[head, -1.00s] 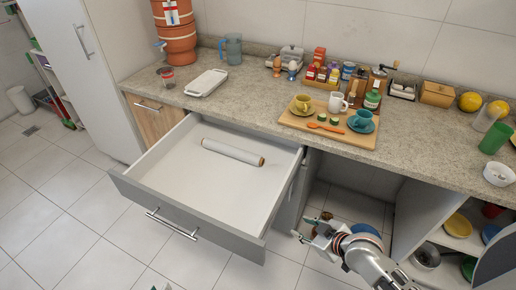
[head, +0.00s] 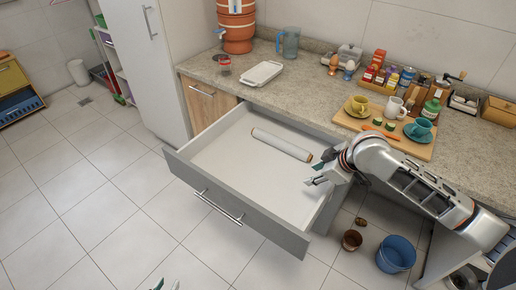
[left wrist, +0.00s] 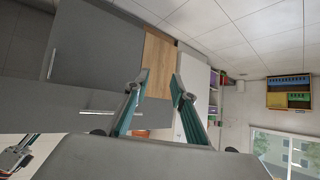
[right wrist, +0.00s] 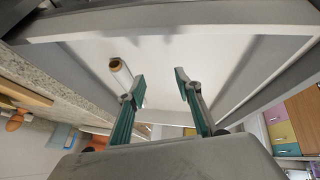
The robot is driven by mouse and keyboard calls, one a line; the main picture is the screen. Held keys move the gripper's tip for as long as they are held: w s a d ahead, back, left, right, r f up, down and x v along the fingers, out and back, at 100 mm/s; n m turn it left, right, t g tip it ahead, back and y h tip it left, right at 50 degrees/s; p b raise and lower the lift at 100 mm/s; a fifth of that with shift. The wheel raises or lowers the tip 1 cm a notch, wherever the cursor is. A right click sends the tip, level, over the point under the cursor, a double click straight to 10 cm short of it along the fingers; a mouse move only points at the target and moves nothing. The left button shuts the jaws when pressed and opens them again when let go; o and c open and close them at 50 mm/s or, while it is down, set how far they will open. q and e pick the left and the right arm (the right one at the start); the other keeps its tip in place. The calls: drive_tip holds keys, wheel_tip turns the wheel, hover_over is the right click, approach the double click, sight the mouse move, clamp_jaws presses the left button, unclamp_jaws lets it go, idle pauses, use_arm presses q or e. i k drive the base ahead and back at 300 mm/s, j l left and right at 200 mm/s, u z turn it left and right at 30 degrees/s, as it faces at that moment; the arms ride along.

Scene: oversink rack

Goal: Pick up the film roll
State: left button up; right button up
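The film roll (head: 281,144) is a white tube with brown ends, lying flat inside the open drawer (head: 240,198) towards its back. My right gripper (head: 318,169) is open and empty, over the right part of the drawer, apart from the roll's right end. In the right wrist view, the roll's brown end (right wrist: 118,66) shows left of and beyond the open fingers (right wrist: 160,79). My left gripper shows only its fingertips at the bottom edge of the head view (head: 167,285), in front of the drawer. In the left wrist view its fingers (left wrist: 159,82) are open and empty.
The counter (head: 300,98) overhangs the drawer's back. It holds a wooden board (head: 365,128) with cups, a white tray (head: 262,73) and a blue jug (head: 287,42). A blue bucket (head: 396,254) and a brown pot (head: 352,240) stand on the floor right of the drawer.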

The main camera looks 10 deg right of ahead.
sight(301, 154)
drive_tip(key=i+j, duration=0.25)
drive_tip(key=i, duration=0.2)
drive_tip(key=i+j+u, duration=0.1)
drive_tip(key=i+j, duration=0.15)
drive_tip(key=i, duration=0.2)
